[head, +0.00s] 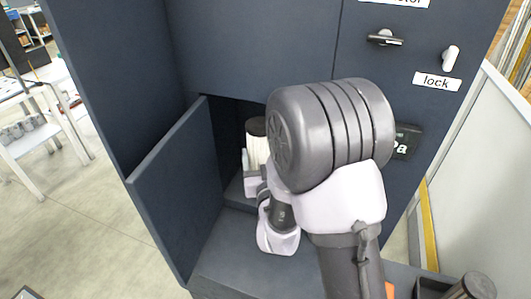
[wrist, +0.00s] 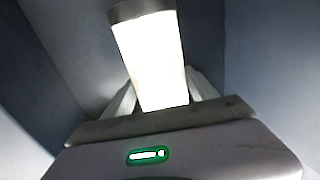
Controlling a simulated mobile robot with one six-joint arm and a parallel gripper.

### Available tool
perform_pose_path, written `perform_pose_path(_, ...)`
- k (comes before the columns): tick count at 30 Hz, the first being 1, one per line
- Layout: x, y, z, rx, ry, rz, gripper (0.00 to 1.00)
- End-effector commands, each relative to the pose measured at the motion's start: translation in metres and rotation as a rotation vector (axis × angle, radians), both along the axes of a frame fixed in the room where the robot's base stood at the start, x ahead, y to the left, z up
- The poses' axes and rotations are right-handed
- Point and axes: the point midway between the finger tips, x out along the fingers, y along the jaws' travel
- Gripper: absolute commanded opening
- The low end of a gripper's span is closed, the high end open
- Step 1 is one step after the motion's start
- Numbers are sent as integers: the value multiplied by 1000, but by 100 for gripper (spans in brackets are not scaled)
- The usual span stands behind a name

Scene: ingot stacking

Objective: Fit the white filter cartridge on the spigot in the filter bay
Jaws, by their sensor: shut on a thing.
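The white filter cartridge (head: 257,148) stands roughly upright inside the open filter bay (head: 234,112), its dark cap at the top. My gripper (head: 251,178) is inside the bay, shut on the cartridge, and partly hidden by my own wrist. In the wrist view the cartridge (wrist: 151,62) rises bright white from between the fingers of my gripper (wrist: 160,105) and leans slightly left in the picture. The cartridge's lower end and the spigot are hidden, so I cannot tell whether they touch.
The bay's door (head: 178,190) hangs open at the left, close to my gripper. A handle (head: 385,38) and a lock lever (head: 450,57) are on the cabinet front at the upper right. Another dark-capped cartridge (head: 474,287) is at the bottom right, by a dark tray (head: 432,288).

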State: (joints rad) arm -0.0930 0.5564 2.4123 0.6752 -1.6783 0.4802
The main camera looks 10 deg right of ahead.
Motion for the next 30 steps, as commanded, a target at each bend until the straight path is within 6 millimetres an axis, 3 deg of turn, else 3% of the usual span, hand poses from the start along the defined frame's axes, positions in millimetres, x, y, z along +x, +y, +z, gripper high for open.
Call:
perform_pose_path(5, 3, 23, -24, -2, 3, -98, 31)
perform_pose_path(10, -12, 53, -58, -5, 4, -241, 31)
perform_pose_path(15, -63, 89, -101, -8, 3, -434, 31)
perform_pose_path(21, -130, 110, -132, -3, 2, -605, 31)
perform_pose_path(25, -152, 114, -139, -2, 2, -655, 31)
perform_pose_path(30, -157, 114, -141, -1, 2, -668, 31)
